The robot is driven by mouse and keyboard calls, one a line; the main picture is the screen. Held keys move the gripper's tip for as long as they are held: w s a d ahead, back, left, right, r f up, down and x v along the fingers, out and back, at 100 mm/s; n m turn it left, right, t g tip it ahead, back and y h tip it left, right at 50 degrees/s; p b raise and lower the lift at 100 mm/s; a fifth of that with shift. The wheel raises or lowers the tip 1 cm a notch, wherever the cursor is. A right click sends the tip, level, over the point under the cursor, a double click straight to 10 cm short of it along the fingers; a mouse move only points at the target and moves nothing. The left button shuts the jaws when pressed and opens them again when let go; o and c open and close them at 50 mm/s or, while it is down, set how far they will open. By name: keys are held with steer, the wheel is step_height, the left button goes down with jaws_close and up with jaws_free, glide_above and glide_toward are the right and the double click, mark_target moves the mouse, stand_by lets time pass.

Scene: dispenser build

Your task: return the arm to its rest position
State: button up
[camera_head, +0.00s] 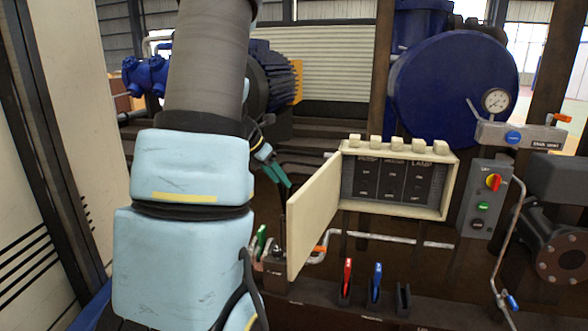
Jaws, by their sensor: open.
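My arm, light blue with a grey sleeve, fills the left-middle of the head view from top to bottom. My gripper (276,175) shows partly behind the arm's right side, with dark teal fingers pointing down and to the right. It is open, and I see nothing held in it. Its fingers are near the upper left edge of the open cream door (313,226) of a breaker box (447,189). I cannot tell whether they touch the door. The arm hides part of the gripper.
The box holds labelled black switches. A control box (484,208) with a red-and-yellow knob stands right of it, below a pressure gauge (496,101). Red (347,278) and blue (376,282) levers stand below the box. A green lever (261,241) stands beside the arm.

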steer(key=s+a+r+n+t+y+p, duration=0.1)
steer(key=a+r+n+t+y+p, duration=0.15)
steer(key=n, duration=0.85)
steer(key=a+r+n+t+y+p, duration=0.1)
steer(key=r+n+y, duration=0.15)
steer(key=n, duration=0.95)
steer(key=s+d+f+n+g+p, duration=0.1)
steer(key=s+n+g, duration=0.2)
steer(key=s+n, duration=0.6)
steer(key=s+d+f+n+g+p, duration=0.1)
steer(key=s+d+n+g, duration=0.1)
steer(key=s+n, duration=0.8)
steer(key=shift+s+d+n+g, duration=0.15)
steer(key=shift+s+n+g, duration=0.1)
steer(key=shift+n+g, duration=0.6)
